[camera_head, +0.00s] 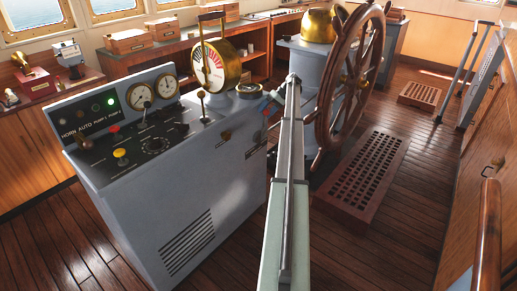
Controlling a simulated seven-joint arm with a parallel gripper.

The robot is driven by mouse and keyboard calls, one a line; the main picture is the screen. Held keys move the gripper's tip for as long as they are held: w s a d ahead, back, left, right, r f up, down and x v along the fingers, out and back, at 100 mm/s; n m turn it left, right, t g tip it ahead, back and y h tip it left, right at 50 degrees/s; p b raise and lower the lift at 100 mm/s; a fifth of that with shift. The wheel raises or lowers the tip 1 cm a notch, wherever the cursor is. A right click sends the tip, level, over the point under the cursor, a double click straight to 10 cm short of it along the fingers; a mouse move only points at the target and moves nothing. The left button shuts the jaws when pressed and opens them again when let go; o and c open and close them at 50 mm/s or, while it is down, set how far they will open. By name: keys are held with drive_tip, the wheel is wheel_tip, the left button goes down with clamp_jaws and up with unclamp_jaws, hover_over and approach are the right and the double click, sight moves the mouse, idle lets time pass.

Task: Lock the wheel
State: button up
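The wooden ship's wheel (323,103) stands upright at the right of the steering pedestal (307,65), with a brass hub. A brass dome (317,26) tops the grey-blue pedestal. My arm reaches from the bottom middle up to the pedestal and hides part of it and the wheel's left side. My gripper (267,104) seems to be the small dark part with red and blue at the arm's far end, left of the wheel and beside the console's right edge. It is too small to tell whether it is open. No wheel lock can be made out.
A grey control console (190,190) with gauges, knobs and a brass telegraph (216,66) fills the left. A wooden rail (487,230) stands at the right edge. The plank floor between grating and rail is clear.

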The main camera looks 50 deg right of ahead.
drive_tip(key=a+f+n+h, duration=0.2)
drive_tip(key=a+h, duration=0.6)
drive_tip(key=a, duration=0.4)
drive_tip(key=w+v, duration=0.1)
drive_tip(key=v, duration=1.3)
drive_tip(key=s+a+f+m, duration=0.2)
drive_tip(key=s+a+f, duration=0.1)
drive_tip(key=f, duration=0.3)
drive_tip(key=s+a+f+m+g, duration=0.1)
drive_tip(key=s+a+f+m, duration=0.2)
drive_tip(key=a+f, duration=0.2)
drive_tip(key=s+a+f+m+g+h, duration=0.1)
drive_tip(key=s+a+f+m, duration=0.2)
drive_tip(key=f, duration=0.4)
drive_tip(key=shift+a+f, duration=0.3)
drive_tip(key=shift+a, duration=0.6)
drive_tip(key=shift+w, duration=0.1)
